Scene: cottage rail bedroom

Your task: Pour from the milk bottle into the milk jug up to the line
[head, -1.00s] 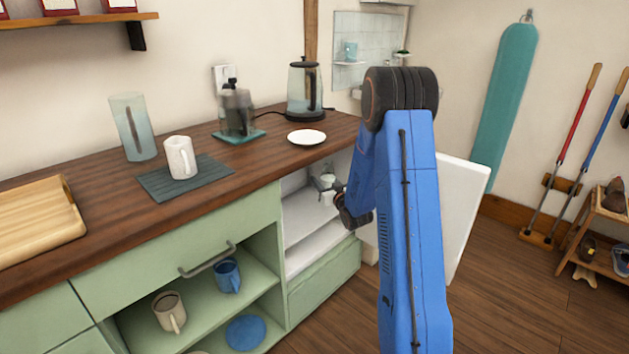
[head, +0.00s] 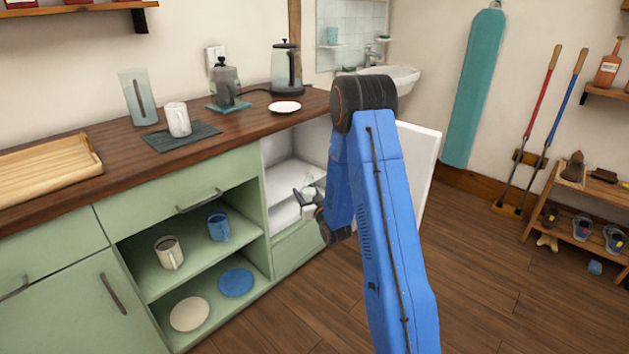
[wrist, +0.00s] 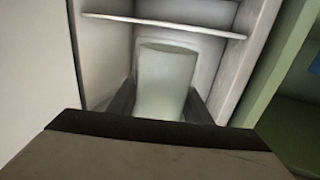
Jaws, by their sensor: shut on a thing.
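My gripper (head: 308,208) is at the mouth of the open white fridge compartment under the counter. In the wrist view it is shut on a pale, whitish upright vessel (wrist: 165,75), which appears to be the milk bottle, with a dark finger on each side. In the head view only a small pale part of the bottle (head: 309,192) shows by the fingers. A white jug or mug with a handle (head: 178,120) stands upright on a dark mat on the counter; it may be the milk jug. No fill line can be made out.
The fridge door (head: 417,170) stands open to the right of my arm. The counter (head: 110,148) also holds a clear glass vessel (head: 138,98), a wooden tray (head: 45,170), a kettle (head: 287,70) and a small white plate (head: 285,107). Open shelves below hold mugs and plates.

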